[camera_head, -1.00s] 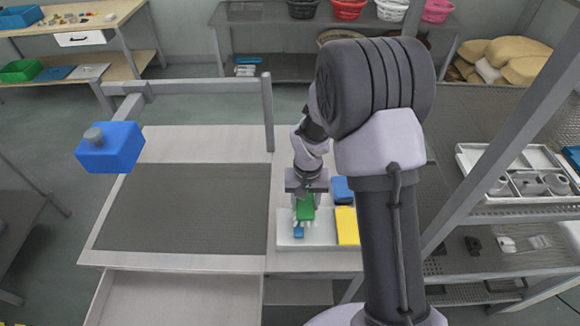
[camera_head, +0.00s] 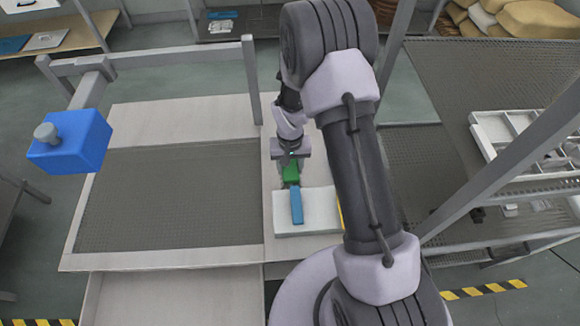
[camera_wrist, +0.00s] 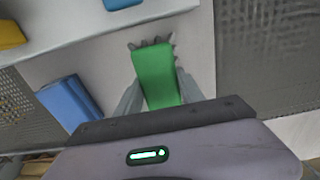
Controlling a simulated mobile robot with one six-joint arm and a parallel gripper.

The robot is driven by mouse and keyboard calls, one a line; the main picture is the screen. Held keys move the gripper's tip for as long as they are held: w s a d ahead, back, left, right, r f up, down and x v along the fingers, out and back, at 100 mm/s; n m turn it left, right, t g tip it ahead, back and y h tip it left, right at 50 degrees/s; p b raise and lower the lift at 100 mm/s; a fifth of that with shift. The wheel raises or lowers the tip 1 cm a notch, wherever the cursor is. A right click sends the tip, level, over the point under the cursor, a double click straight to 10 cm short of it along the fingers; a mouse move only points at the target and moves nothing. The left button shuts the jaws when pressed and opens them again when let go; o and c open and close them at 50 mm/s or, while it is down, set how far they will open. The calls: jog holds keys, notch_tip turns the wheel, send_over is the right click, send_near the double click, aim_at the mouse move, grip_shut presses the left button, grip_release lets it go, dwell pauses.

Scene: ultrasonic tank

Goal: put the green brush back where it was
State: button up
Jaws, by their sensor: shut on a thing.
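My gripper (camera_head: 290,166) is shut on the green brush (camera_head: 291,173), just beyond the far edge of a white tray (camera_head: 318,222). In the wrist view, the brush (camera_wrist: 157,75) sits between the two fingers (camera_wrist: 160,98), with short grey bristles along its far end. Whether the brush touches the surface below is hard to tell. A slim blue piece (camera_head: 296,206) lies on the tray, close in front of the brush; its end also shows at the top of the wrist view (camera_wrist: 122,3).
A blue block (camera_wrist: 68,102) stands beside the brush in the wrist view. A yellow item (camera_wrist: 10,35) is partly seen on the tray. A dark mesh panel (camera_head: 175,200) fills the bench to the left. A grey post (camera_head: 251,80) rises behind. Shelving (camera_head: 470,90) stands at right.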

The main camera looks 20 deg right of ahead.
jog(key=shift+f, duration=0.1)
jog(key=o, duration=1.5)
jog(key=shift+c, duration=0.2)
notch_tip(320, 180, up, 14)
jog(key=f+p, duration=0.1)
jog(key=p, duration=0.2)
notch_tip(320, 180, up, 10)
jog(key=t, duration=0.2)
send_over(290, 172)
jog(key=s+a+r+m+t+y, duration=0.1)
jog(key=s+r+t, duration=0.1)
jog(key=s+r, duration=0.6)
jog(key=s+a+r+m+t+y, duration=0.1)
jog(key=s+a+r, duration=0.1)
jog(key=s+r, duration=0.6)
jog(key=s, duration=0.3)
jog(key=shift+t, duration=0.4)
